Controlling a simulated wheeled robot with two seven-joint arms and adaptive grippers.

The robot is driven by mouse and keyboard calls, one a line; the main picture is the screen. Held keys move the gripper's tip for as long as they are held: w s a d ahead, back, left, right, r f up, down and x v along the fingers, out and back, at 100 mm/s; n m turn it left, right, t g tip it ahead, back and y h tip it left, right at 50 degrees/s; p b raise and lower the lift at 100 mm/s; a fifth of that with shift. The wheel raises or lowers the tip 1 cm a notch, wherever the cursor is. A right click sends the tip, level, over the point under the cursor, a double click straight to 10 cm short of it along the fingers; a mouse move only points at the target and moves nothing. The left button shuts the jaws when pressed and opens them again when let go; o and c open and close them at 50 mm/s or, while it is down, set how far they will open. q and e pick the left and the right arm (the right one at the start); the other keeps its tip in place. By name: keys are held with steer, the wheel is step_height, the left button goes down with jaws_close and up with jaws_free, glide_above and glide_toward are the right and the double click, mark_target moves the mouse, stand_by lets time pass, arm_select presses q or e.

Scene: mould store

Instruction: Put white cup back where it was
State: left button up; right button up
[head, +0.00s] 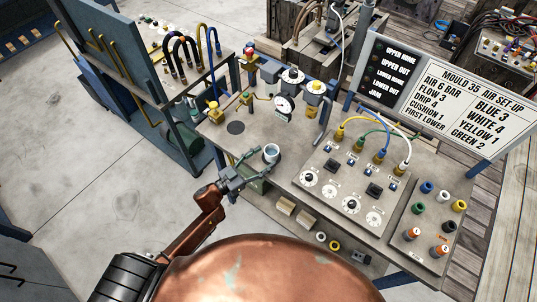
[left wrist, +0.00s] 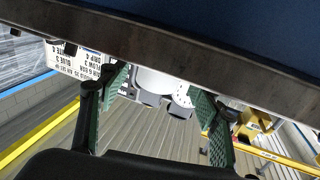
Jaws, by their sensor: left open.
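In the left wrist view, which is upside down, a pale rounded shape that may be the cup (left wrist: 153,82) shows between the green-padded fingers of my left gripper (left wrist: 162,92). A dark round spot (head: 235,127) lies bare on the bench, left of the cup. My right gripper is out of view.
A pressure gauge (head: 283,107) and regulators stand behind the cup. A panel of dials (head: 350,185) with coloured hoses is to its right, below the air set-up sign (head: 455,95). Bench top around the dark spot is clear.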

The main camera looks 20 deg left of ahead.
arm_select(q)
steer(key=v, duration=0.8)
steer(key=shift+s+a, duration=0.2)
steer(key=s+a+f+n+g+y, duration=0.15)
steer(key=a+f+y, duration=0.35)
steer(key=f, duration=0.8)
steer(key=s+a+f+n+g+y, duration=0.1)
steer(key=s+a+f+n+y, duration=0.35)
steer(key=f, duration=0.95)
steer(key=s+a+f+g, duration=0.35)
steer(key=s+f, duration=0.35)
steer(key=f, duration=0.5)
steer(key=s+d+f+g, duration=0.1)
steer(key=s+f+g, duration=0.1)
steer(key=s+f, duration=0.4)
steer(key=s+d+f+g+y, duration=0.1)
steer(key=s+f+g, duration=0.2)
steer(key=s, duration=1.3)
steer(key=s+d+f+g, duration=0.1)
steer(key=s+f+g, duration=0.2)
steer(key=s+f, duration=0.6)
steer(key=s, duration=0.2)
steer(key=shift+s+f, duration=0.15)
steer(key=shift+s, duration=0.2)
